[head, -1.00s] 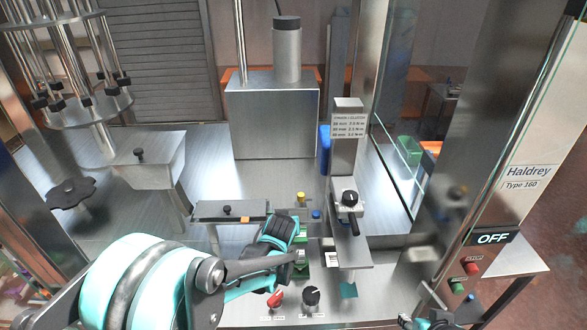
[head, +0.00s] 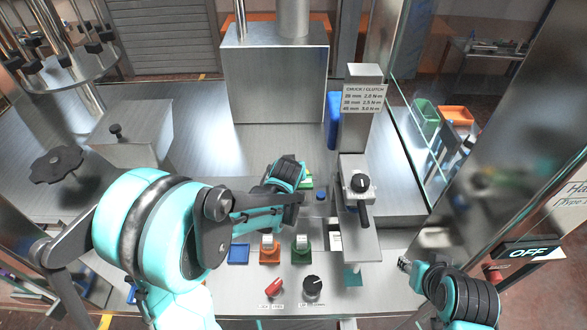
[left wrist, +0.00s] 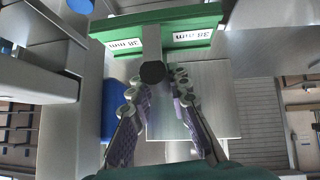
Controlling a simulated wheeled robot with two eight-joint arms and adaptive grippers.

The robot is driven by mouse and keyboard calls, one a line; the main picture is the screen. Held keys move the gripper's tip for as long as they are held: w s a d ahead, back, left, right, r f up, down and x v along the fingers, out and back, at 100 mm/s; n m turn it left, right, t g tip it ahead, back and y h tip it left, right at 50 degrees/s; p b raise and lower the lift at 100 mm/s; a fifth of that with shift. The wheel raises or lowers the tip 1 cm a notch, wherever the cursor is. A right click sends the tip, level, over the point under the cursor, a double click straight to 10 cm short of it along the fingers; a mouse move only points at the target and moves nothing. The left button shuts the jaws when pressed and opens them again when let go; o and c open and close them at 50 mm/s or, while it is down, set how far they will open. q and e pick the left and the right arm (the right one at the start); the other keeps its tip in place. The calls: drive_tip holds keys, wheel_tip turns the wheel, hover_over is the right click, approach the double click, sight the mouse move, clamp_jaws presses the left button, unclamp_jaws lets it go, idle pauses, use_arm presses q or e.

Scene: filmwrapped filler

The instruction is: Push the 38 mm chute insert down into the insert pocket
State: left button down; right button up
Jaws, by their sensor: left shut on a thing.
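In the left wrist view the green chute insert (left wrist: 205,38) carries two upside-down "38 mm" labels. A grey bar (left wrist: 152,45) crosses its middle and ends in a black round knob (left wrist: 152,72). My left gripper (left wrist: 157,80) has its fingertips on either side of this knob, shut on the insert. In the head view my left gripper (head: 298,197) is over the deck, behind the row of coloured blocks, and hides most of what is under it. I cannot make out the insert pocket. My right gripper (head: 404,264) is at lower right; its jaws are unclear.
Orange (head: 270,255) and green (head: 302,256) blocks and a blue square (head: 238,254) sit on the front deck. A red knob (head: 273,288) and black dial (head: 312,287) are in front. A steel clutch post (head: 362,140) stands right of my left gripper.

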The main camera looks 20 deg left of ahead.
use_arm(q)
drive_tip(key=shift+w+f+b, duration=0.1)
drive_tip(key=shift+f+b, duration=3.3)
drive_tip(key=shift+f, duration=0.1)
drive_tip(key=shift+f+b, duration=0.35)
drive_tip(key=shift+b, duration=0.1)
drive_tip(key=c, duration=1.3)
unclamp_jaws()
drive_tip(key=shift+c, duration=0.2)
